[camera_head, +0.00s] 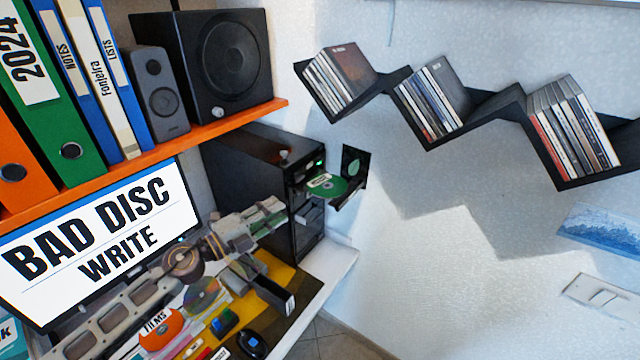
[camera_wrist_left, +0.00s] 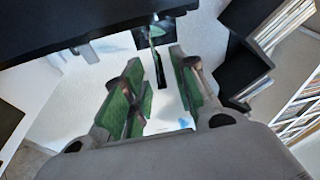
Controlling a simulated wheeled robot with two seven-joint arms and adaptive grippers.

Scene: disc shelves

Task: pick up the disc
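A green disc (camera_head: 327,185) with a pale label lies on the pulled-out tray of the black computer tower (camera_head: 268,165). My left gripper (camera_head: 282,212) is in front of the tower, to the left of the disc and a little lower in the head view, apart from it. In the left wrist view my left gripper (camera_wrist_left: 156,62) is open, its green-padded fingers apart with nothing held. A thin green and dark shape, seen nearly edge-on, shows beyond the gap; I cannot tell how much of it is disc. My right gripper is not in view.
An orange shelf (camera_head: 200,130) with binders and speakers (camera_head: 230,65) hangs above the tower. A monitor (camera_head: 105,235) reads "BAD DISC WRITE". Loose discs and small items cover the desk below my arm. A zigzag black wall shelf (camera_head: 480,110) holds disc cases at right.

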